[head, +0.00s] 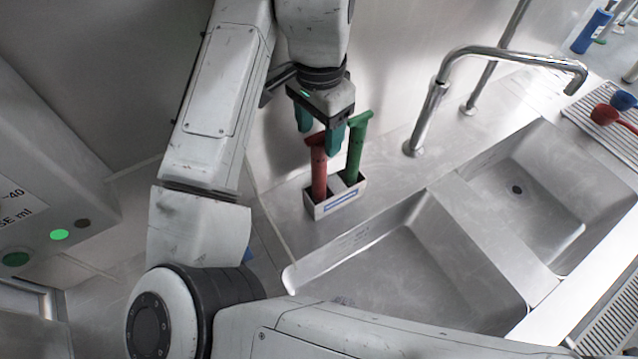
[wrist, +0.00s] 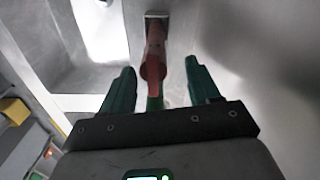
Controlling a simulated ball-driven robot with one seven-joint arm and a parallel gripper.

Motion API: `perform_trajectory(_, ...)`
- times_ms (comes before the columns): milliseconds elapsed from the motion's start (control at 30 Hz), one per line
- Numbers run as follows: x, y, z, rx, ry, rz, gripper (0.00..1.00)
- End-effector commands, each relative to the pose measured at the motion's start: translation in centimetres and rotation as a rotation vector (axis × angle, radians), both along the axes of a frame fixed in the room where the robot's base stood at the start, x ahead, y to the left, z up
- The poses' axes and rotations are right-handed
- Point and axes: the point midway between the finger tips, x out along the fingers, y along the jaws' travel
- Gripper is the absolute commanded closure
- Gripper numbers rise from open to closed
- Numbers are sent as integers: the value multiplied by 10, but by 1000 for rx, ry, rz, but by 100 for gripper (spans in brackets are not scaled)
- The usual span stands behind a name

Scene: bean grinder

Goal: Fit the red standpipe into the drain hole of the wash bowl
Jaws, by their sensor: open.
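The red standpipe (head: 319,175) stands upright in a small pale holder (head: 335,201) on the steel counter, beside a green standpipe (head: 355,148). My gripper (head: 320,132) is open above the holder, its teal fingers close to the red pipe's top. In the wrist view the red standpipe (wrist: 153,62) shows between the open fingers of my gripper (wrist: 160,78), with no visible grip on it. Of two steel bowls, the near bowl (head: 420,275) has a dark patch partly hidden by my arm; the far bowl (head: 535,180) shows a dark round drain hole (head: 517,189).
A curved faucet (head: 432,108) rises behind the bowls. A ribbed drainboard (head: 590,122) at right bears red and blue scoops. A blue bottle (head: 591,32) stands at the far right. The wall is close behind my gripper. A machine with green buttons (head: 59,235) is at left.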

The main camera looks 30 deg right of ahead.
Motion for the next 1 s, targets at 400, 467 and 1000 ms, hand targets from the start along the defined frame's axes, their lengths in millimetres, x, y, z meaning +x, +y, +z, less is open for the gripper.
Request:
perform_trajectory(400,-7,3,-44,0,1,1,39)
perform_trajectory(467,-7,3,-45,-1,0,1,39)
perform_trajectory(1000,-7,3,-44,0,0,1,77)
